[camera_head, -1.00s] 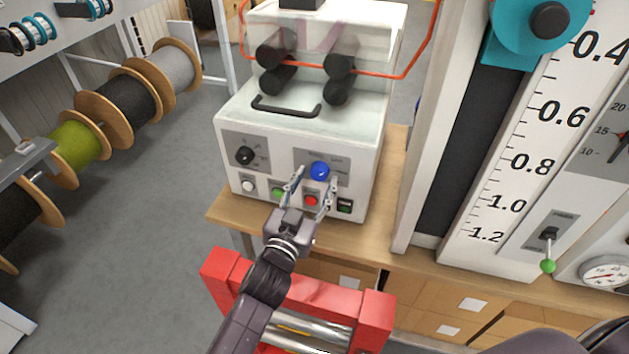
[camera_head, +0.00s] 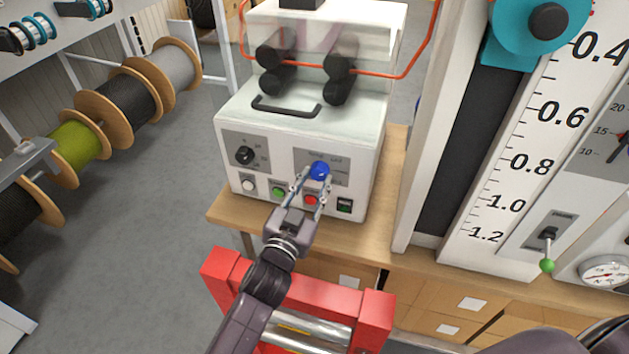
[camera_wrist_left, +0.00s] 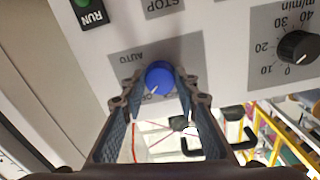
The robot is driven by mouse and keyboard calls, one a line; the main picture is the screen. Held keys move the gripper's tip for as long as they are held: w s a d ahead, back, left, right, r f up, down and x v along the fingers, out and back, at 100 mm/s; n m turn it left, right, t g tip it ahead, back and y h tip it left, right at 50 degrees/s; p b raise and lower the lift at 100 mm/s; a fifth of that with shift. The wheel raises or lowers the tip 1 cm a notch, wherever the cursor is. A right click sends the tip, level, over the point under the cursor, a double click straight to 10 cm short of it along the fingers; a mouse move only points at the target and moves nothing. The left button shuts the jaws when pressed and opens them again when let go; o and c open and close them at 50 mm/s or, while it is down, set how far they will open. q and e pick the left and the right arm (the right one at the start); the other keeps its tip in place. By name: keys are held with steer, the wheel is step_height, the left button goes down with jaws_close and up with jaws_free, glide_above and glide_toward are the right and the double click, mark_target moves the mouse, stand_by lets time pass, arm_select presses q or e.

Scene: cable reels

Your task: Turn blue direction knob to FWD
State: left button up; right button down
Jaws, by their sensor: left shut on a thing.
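The blue direction knob (camera_head: 319,171) is on the front panel of the white machine (camera_head: 370,150), on a grey label plate. My left gripper (camera_head: 314,180) reaches up to it from below, with its fingers closed on the knob's two sides. In the left wrist view the blue knob (camera_wrist_left: 160,77) sits between the two fingertips (camera_wrist_left: 161,84). A white pointer mark shows on the knob, toward its lower left in that view. AUTO is readable on the plate; the other labels are partly hidden or too small. My right gripper is not in view.
A red frame (camera_head: 375,318) with rollers stands below my left arm.

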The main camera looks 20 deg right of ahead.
arm_select(q)
steer(key=m+p, duration=0.1)
steer(key=m, duration=0.3)
steer(key=shift+r, duration=0.1)
steer(key=shift+a+m, duration=0.1)
steer(key=shift+m, duration=1.8)
steer(key=o, duration=1.1)
steer(key=shift+o, duration=0.2)
steer(key=v, duration=1.2)
steer(key=shift+r, duration=0.15)
steer(key=shift+y, duration=0.3)
